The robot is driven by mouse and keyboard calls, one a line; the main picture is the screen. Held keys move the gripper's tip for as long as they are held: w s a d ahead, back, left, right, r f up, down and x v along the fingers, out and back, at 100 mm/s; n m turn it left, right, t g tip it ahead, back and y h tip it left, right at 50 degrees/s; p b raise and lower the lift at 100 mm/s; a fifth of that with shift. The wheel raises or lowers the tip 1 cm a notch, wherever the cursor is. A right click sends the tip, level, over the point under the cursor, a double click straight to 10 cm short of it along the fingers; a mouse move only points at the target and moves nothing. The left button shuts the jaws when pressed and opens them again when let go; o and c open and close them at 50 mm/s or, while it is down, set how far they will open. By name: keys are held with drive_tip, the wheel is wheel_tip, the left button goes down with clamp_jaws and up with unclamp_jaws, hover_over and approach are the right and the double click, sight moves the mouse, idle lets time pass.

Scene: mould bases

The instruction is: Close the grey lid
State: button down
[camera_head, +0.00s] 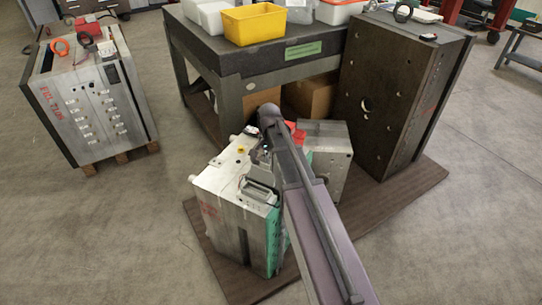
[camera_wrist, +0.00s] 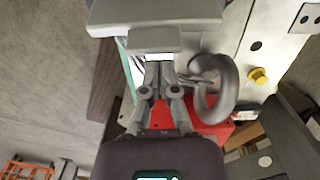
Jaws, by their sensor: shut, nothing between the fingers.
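A small grey box (camera_head: 259,191) sits on top of the near metal mould base (camera_head: 225,205). A grey panel, likely its lid (camera_head: 263,172), seems raised at its back edge; the exact angle is unclear. In the wrist view a wide grey piece (camera_wrist: 155,12), probably part of this box or lid, fills the top edge. My gripper (camera_wrist: 157,72) is shut and empty, its fingertips close below that piece; I cannot tell whether they touch. In the head view my gripper (camera_head: 259,156) is small and partly hidden, just behind the raised panel.
A grey curved ring (camera_wrist: 222,88) stands close right of my fingers. A red object (camera_wrist: 205,128) lies beneath them. A yellow knob (camera_wrist: 259,78) is on the metal face. A dark table (camera_head: 222,55) with a yellow bin (camera_head: 254,23) stands behind; a tall dark mould base (camera_head: 385,95) is right.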

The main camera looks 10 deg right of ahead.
drive_tip(key=shift+s+a+r, duration=0.2)
drive_tip(key=shift+s+a, duration=0.15)
drive_tip(key=shift+s, duration=0.05)
drive_tip(key=shift+s+a+r+t+h+p, duration=0.2)
drive_tip(key=shift+s+a+t+h+p, duration=0.1)
drive_tip(key=shift+t+h, duration=0.1)
idle(1.0)
